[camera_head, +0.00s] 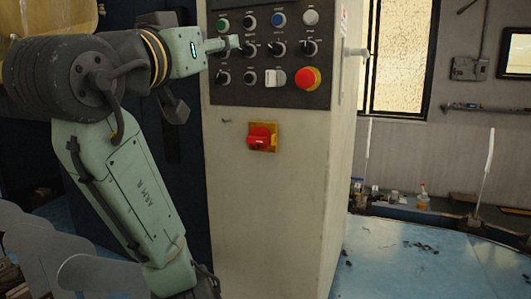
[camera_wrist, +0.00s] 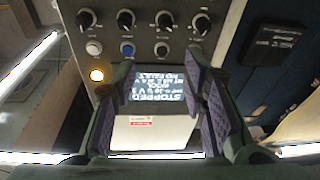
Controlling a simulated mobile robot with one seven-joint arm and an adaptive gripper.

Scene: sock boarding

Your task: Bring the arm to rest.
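My arm (camera_head: 125,185) reaches up from the lower left in the head view and bends over toward the control panel (camera_head: 235,95) on a pale cabinet. My gripper (camera_head: 222,44) is in front of the upper left part of that panel; I cannot tell if it touches. In the wrist view my gripper (camera_wrist: 160,68) has its two purple-padded fingers well apart with nothing between them. Beyond them a display (camera_wrist: 158,85) shows upside-down text that reads "STOPPED" and seems to read "NO FAULT".
The cabinet (camera_head: 265,215) carries a red mushroom button (camera_head: 308,79), a red switch on a yellow plate (camera_head: 262,138) and several knobs. Grey flat foot-like shapes (camera_head: 95,272) stand at the lower left.

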